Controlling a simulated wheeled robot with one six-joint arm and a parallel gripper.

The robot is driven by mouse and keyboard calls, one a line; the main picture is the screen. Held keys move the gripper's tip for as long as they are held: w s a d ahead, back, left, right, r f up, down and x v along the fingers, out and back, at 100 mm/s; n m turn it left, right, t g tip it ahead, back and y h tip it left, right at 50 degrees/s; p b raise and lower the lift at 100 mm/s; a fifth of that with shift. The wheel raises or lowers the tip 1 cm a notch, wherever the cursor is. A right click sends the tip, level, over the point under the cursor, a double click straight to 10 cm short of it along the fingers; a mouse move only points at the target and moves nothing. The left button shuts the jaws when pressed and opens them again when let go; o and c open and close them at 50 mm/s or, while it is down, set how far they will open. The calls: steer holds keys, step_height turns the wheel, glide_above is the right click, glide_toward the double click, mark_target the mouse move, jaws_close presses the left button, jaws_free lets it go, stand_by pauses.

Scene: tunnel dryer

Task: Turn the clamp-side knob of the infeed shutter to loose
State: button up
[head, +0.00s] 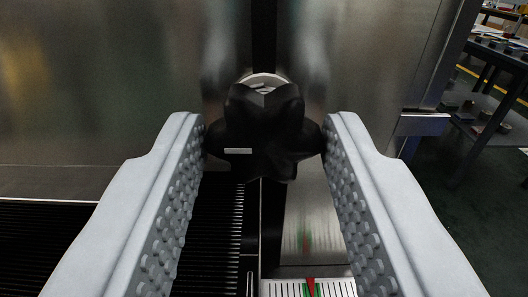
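The knob (266,135) is a black, lobed star knob in front of the metal shutter panel, near the middle of the head view. A short pale mark shows on its left lobe, and a light round piece shows behind its top. My gripper (264,138) has one pale grey, studded finger on each side of the knob. The fingers' inner faces meet the knob's left and right lobes, with no clear gap on either side. The gripper looks shut on the knob. The stem behind the knob is hidden.
Below the knob is a white scale (285,288) with a red pointer (310,286) over a green zone. A dark ribbed belt (40,240) lies at lower left. A metal bracket (420,125) juts out at right. Beyond it stands a table (490,55) with small parts.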

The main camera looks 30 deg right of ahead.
steer(key=c, duration=0.4)
steer(key=shift+n, duration=0.4)
steer(key=n, duration=0.4)
steer(key=shift+n, duration=0.4)
steer(key=n, duration=1.2)
steer(key=shift+n, duration=0.3)
steer(key=n, duration=0.5)
steer(key=shift+f+n, duration=0.1)
steer(key=shift+n, duration=0.5)
